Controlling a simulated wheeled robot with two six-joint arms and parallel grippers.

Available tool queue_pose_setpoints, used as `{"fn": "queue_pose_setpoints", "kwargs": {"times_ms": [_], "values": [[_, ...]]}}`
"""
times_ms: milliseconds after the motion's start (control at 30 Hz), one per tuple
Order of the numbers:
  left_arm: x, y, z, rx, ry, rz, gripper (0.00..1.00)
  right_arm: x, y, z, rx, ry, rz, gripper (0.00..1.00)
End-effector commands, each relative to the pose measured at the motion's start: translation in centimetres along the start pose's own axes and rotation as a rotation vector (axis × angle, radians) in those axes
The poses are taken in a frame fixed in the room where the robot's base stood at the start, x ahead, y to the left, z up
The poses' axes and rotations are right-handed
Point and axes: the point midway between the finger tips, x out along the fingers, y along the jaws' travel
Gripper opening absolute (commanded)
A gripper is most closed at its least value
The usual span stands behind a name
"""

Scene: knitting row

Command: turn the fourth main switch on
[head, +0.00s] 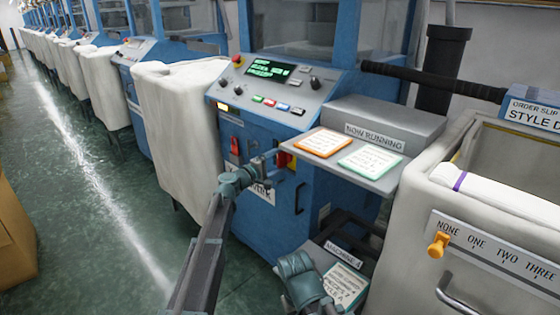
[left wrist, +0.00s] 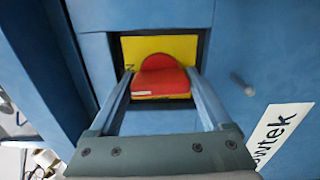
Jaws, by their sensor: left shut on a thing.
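The main switch is a red knob on a yellow plate, set in a dark-edged recess on the blue front of the nearest knitting machine (head: 330,185). In the left wrist view the red knob (left wrist: 160,78) sits between both fingers. My left gripper (head: 272,158) is shut on this knob; in the head view the gripper partly covers it, and a bit of the yellow and red (head: 285,159) shows beside the fingers. A lettering mark on the yellow plate (left wrist: 183,48) is mostly hidden. A teal part of my right arm shows low in the head view, its fingers not clear.
A control panel (head: 290,98) with a lit green screen is above. A shelf with orange-framed and green-framed cards (head: 370,160) juts out at right. A "MACHINE 4" sign (head: 344,255) stands low. A white bin (head: 180,125) stands left; open floor (head: 100,220) lies beyond.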

Motion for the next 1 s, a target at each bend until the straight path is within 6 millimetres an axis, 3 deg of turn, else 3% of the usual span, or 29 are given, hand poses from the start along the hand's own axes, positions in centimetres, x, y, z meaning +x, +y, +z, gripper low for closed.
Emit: {"fn": "queue_pose_setpoints", "kwargs": {"times_ms": [733, 767, 867, 1000], "values": [[-0.02, -0.08, 0.1, 0.083, -0.002, -0.002, 0.27, 0.04, 0.0, 0.0, 0.0, 0.0, 0.0, 0.0], [-0.01, -0.08, 0.11, 0.083, -0.002, -0.002, 0.84, 0.04, 0.0, 0.0, 0.0, 0.0, 0.0, 0.0], [-0.01, -0.07, 0.1, 0.081, -0.002, -0.001, 1.0, 0.03, 0.0, 0.0, 0.0, 0.0, 0.0, 0.0], [-0.01, -0.05, 0.07, 0.08, -0.001, -0.001, 1.0, 0.03, 0.0, 0.0, 0.0, 0.0, 0.0, 0.0]]}}
